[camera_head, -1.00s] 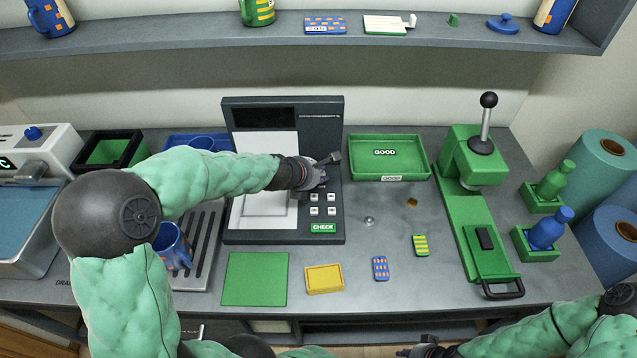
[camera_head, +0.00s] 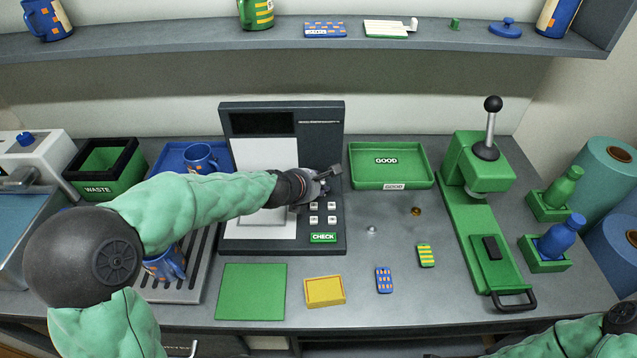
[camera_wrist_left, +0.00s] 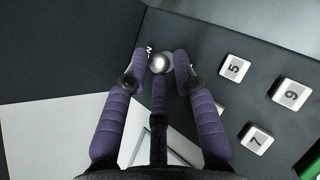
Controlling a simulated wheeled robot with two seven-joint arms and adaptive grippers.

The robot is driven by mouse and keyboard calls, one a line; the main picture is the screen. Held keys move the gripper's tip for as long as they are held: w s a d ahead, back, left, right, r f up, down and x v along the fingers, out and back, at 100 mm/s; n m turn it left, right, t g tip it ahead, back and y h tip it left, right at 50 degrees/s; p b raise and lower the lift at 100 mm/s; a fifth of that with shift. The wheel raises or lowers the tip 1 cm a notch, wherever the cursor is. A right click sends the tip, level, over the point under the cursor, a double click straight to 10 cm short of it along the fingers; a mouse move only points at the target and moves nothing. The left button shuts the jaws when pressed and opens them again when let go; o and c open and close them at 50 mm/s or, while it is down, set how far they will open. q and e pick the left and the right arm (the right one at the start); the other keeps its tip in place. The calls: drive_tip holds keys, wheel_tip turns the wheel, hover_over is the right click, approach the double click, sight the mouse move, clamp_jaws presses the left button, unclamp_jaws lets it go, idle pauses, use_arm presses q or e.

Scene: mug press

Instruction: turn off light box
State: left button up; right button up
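The light box (camera_head: 326,240) is a dark grey console with a white panel, a black display, white keys and a green CHECK button. My left gripper (camera_head: 328,178) is over its right half, above the keys. In the left wrist view, a round silver knob (camera_wrist_left: 162,62) sits between the purple fingertips of my left gripper (camera_wrist_left: 161,68). The fingers are apart, one on each side of the knob; whether they press on it is unclear. In the head view the gripper hides the knob. Only my right arm shows at the bottom right; its gripper is out of view.
A green GOOD tray (camera_head: 391,183) and a green lever press (camera_head: 478,170) stand to the right. A mug (camera_head: 166,263) stands left of the light box, partly behind my left arm.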

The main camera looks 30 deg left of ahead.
use_arm(q)
drive_tip(key=shift+o, duration=0.7)
drive_tip(key=shift+s+d+f, duration=0.15)
drive_tip(key=shift+s+f, duration=0.05)
drive_tip(key=shift+r, duration=0.1)
drive_tip(key=shift+w, duration=0.1)
drive_tip(key=shift+r, duration=0.15)
drive_tip(key=shift+s+r, duration=0.35)
drive_tip(key=shift+s, duration=0.05)
drive_tip(key=shift+v, duration=2.4)
drive_tip(key=shift+s+r, duration=0.4)
drive_tip(key=shift+v, duration=2.45)
drive_tip(key=shift+s+f, duration=0.15)
